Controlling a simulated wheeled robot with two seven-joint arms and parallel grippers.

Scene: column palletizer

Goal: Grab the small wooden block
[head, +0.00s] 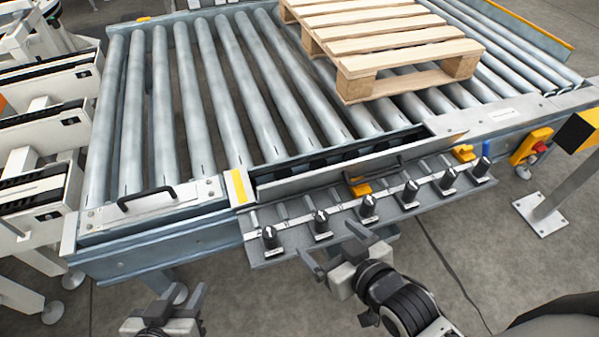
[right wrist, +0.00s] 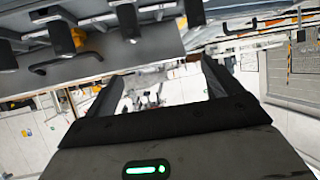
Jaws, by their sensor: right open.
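A small pale wooden piece (head: 455,137) shows as a thin strip at the right end of a metal plate on the conveyor's front edge. I cannot tell its full shape. My right gripper (head: 330,245) is open and empty, in front of and below the shelf on the conveyor's front side, to the left of and nearer than the wooden piece. Its two dark fingers also show spread in the right wrist view (right wrist: 163,68), with nothing between them. The block is not seen there. My left gripper (head: 183,291) is open and empty at the bottom left, apart from the conveyor.
A wooden pallet (head: 390,50) lies on the roller conveyor (head: 200,90). A grey shelf (head: 290,246) with several black-topped pegs and orange clips juts from its front. A black handle (head: 147,195) is at the left.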

